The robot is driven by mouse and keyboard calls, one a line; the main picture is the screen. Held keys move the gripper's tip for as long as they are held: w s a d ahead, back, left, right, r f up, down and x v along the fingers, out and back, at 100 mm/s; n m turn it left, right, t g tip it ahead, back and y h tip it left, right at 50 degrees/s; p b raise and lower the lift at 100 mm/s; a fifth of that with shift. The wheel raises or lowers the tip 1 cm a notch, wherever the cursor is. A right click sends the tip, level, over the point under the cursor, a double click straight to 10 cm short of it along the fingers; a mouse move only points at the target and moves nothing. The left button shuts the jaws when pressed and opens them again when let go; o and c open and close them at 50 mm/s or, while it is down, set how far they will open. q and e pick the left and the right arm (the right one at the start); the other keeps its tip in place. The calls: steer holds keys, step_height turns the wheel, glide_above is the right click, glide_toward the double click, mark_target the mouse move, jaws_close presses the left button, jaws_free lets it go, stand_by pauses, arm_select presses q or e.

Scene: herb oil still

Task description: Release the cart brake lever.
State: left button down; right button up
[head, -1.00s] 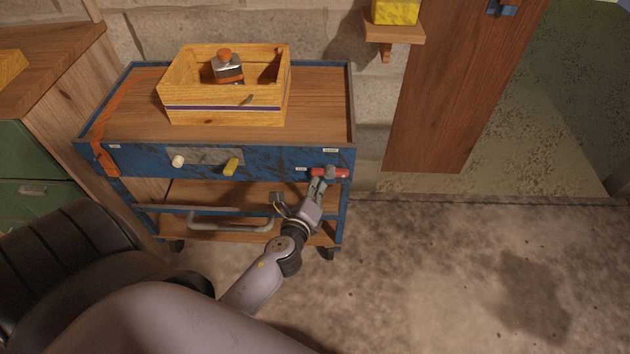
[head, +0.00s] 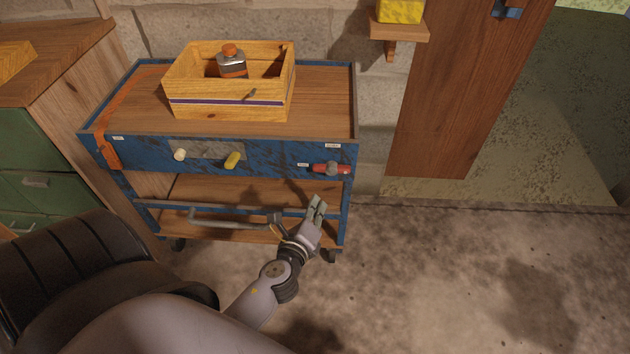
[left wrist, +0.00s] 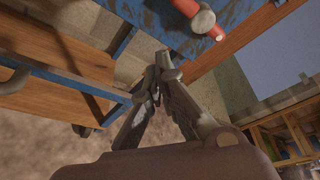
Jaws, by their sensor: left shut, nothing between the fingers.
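The blue cart (head: 130,158) stands against the wall with a wooden top. On its front panel are a red lever with a grey hub (head: 331,168) at the right, a yellow handle (head: 232,160) in the middle and a cream knob (head: 180,155) at the left. The red lever lies about level, and it also shows in the left wrist view (left wrist: 203,21). I cannot read the small labels to tell which one is the brake. My left gripper (head: 317,203) is shut and empty, below the red lever and apart from it. My right gripper is not in view.
A wooden crate (head: 225,104) with an orange-capped bottle (head: 231,62) sits on the cart. A grey bar handle (head: 230,222) is low on the cart front. A black seat (head: 60,265) is at lower left. The floor at right (head: 470,270) is clear.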

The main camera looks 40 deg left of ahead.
arm_select(q)
steer(key=s+d, duration=0.1)
steer(key=s+d+r, duration=0.1)
steer(key=s, duration=0.1)
steer(key=shift+r, duration=0.1)
steer(key=shift+a, duration=0.1)
stand_by(0.4)
